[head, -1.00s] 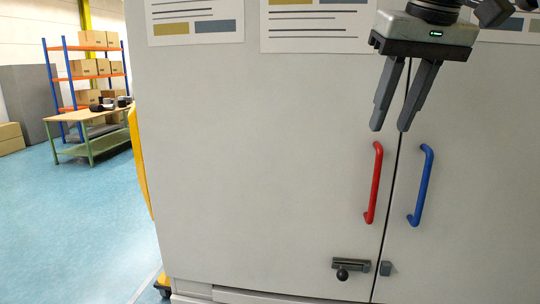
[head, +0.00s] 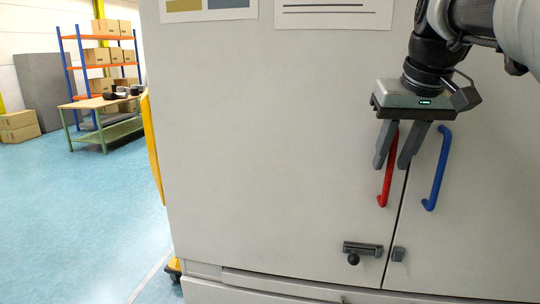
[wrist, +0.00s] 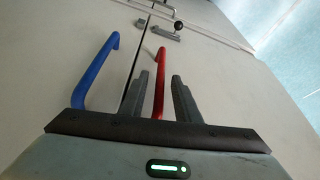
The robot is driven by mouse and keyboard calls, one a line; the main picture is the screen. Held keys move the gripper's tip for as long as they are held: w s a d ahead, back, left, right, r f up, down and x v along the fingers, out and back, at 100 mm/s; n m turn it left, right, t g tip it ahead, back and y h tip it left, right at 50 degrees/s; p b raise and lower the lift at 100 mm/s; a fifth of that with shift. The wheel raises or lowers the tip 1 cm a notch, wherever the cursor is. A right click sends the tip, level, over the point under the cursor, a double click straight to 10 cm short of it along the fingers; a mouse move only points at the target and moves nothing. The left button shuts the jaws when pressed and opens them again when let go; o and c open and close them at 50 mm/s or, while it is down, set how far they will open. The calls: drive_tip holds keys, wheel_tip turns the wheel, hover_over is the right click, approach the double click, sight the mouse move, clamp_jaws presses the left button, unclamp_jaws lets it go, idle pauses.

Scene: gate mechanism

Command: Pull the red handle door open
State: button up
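The red handle (head: 388,175) is a vertical bar on the left cabinet door (head: 270,140), near the seam between the doors. It also shows in the wrist view (wrist: 159,85), running up between my two fingers. My gripper (head: 390,167) points down in front of the handle's upper part, with its fingers apart on either side of the bar in the picture. Its fingers also show apart in the wrist view (wrist: 158,80). I cannot tell whether they touch the handle. The handle's top is partly hidden by my gripper in the head view.
A blue handle (head: 437,170) is on the right door, close beside my gripper. A dark latch with a knob (head: 362,250) sits low on the left door, beside a small catch (head: 398,254). A workbench (head: 105,108) and shelving (head: 100,62) stand far left. The blue floor (head: 90,210) at left is clear.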

drive_tip(key=shift+x, duration=0.8)
clamp_jaws()
drive_tip(key=shift+s, duration=0.15)
